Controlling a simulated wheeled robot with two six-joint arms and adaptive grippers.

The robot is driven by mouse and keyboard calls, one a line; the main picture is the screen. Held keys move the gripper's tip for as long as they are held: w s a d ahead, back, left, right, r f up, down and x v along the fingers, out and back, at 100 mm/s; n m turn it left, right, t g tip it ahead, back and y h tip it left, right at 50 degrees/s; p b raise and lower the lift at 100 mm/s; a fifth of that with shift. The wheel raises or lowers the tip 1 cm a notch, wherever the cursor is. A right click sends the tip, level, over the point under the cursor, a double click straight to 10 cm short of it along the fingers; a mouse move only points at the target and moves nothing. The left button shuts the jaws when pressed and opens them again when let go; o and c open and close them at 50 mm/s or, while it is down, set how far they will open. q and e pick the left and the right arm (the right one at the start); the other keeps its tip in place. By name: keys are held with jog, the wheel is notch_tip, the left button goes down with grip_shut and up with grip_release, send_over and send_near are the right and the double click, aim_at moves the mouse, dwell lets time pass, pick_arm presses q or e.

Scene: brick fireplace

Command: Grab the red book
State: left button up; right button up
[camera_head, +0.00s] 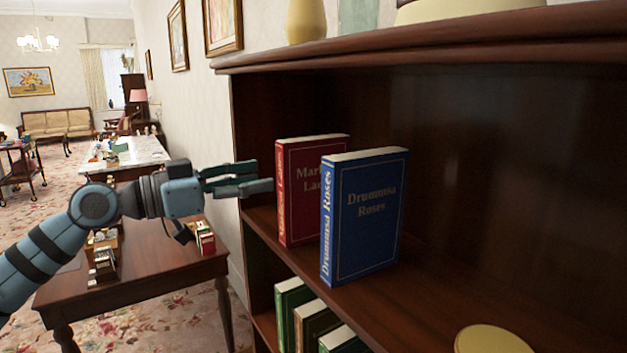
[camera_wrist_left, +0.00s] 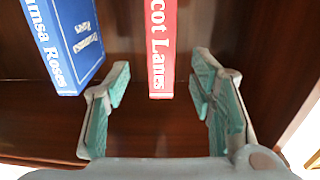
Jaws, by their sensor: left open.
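The red book (camera_head: 300,190) stands upright on the upper shelf of the dark wooden bookcase, its spine towards the room. The blue book (camera_head: 365,215) stands in front and to the right of it, covering part of its cover. My left gripper (camera_head: 257,177) is open, just left of the red book's spine. In the left wrist view, the red book's spine (camera_wrist_left: 161,50) is ahead of and between the two open fingers (camera_wrist_left: 160,85). The blue book (camera_wrist_left: 68,40) is to the left there, outside the fingers. My right gripper is not in view.
The bookcase's upper board (camera_head: 440,45) overhangs the shelf. Several books (camera_head: 300,315) stand on the shelf below. A yellow round object (camera_head: 490,340) is at the lower right. A wooden table (camera_head: 140,280) with small items is under my left arm.

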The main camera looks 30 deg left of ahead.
aim_at(314, 164)
pick_arm(q)
jog(key=w+p, duration=0.1)
jog(key=p, duration=0.1)
jog(key=w+d+r+p, duration=0.1)
jog(key=p, duration=0.1)
jog(key=shift+w+d+r, duration=0.2)
jog(key=shift+w+r, duration=0.1)
jog(key=x, duration=0.1)
jog(key=p+x, duration=0.2)
jog(key=shift+w+d+f, duration=0.3)
jog(key=shift+f, duration=0.05)
jog(key=shift+w+d+f+p, duration=0.1)
jog(key=shift+w+d+p, duration=0.1)
jog(key=shift+w+p, duration=0.15)
jog(key=p+x, duration=0.1)
jog(key=x, duration=0.1)
jog(key=p+x, duration=0.1)
jog(key=x, duration=0.2)
jog(key=shift+r+p, duration=0.25)
jog(key=shift+p, duration=0.1)
jog(key=shift+w+f, duration=0.1)
jog(key=shift+a, duration=0.1)
grip_shut()
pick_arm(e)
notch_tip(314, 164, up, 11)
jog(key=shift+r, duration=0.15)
